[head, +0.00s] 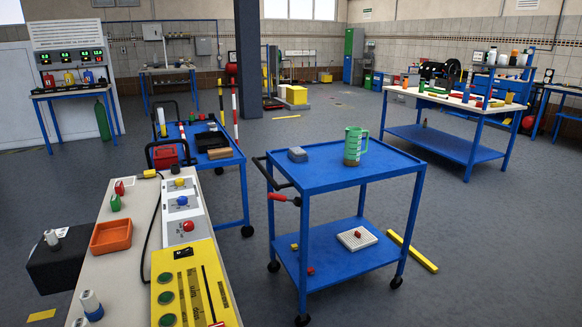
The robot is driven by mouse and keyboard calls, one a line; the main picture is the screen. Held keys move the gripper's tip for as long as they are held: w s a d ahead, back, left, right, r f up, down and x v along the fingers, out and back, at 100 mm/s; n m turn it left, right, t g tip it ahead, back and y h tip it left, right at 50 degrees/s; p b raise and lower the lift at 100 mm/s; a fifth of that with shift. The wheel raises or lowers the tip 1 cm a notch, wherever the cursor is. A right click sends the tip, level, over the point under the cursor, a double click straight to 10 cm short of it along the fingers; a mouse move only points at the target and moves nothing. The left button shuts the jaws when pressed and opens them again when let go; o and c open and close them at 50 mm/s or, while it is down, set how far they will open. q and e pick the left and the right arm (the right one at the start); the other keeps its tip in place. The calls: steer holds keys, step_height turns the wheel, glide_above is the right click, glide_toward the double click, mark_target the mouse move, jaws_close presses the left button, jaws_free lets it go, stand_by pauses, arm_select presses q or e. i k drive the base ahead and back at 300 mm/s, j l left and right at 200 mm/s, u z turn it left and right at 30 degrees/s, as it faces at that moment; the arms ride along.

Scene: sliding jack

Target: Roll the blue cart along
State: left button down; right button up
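A blue two-shelf cart (322,172) stands on casters right of centre in the head view. A black push handle (272,174) is at its left end, with a red-gripped lever (279,197) just below. A green cup (354,146) and a small grey-blue box (297,154) rest on its top. A white perforated block (357,239) and small red pieces lie on its lower shelf. A second blue cart (232,182) stands behind to the left, carrying a black tray, a brown box and a red item. Neither of my grippers shows in this view.
A pale workbench (129,253) with a yellow control panel (190,283) and orange tray (111,236) stands close on the left. A yellow bar (412,251) lies on the floor right of the front cart. A blue-legged table (448,143) stands back right. Floor at front right is clear.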

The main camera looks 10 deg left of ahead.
mark_target(325, 171)
steer(key=i+l+z, duration=0.25)
steer(key=i, duration=0.25)
steer(key=i+l+z, duration=0.2)
steer(key=i, duration=0.3)
steer(key=i+u, duration=0.25)
steer(key=u, duration=0.15)
steer(key=i+l+u, duration=0.2)
steer(key=u, duration=0.2)
steer(key=i+l+u, duration=0.2)
steer(key=u, duration=0.2)
steer(key=i+l+u, duration=0.1)
steer(key=u, duration=0.35)
steer(key=i+l+u, duration=0.1)
steer(key=u, duration=0.3)
steer(key=i+l+u, duration=0.15)
steer(key=u, duration=0.3)
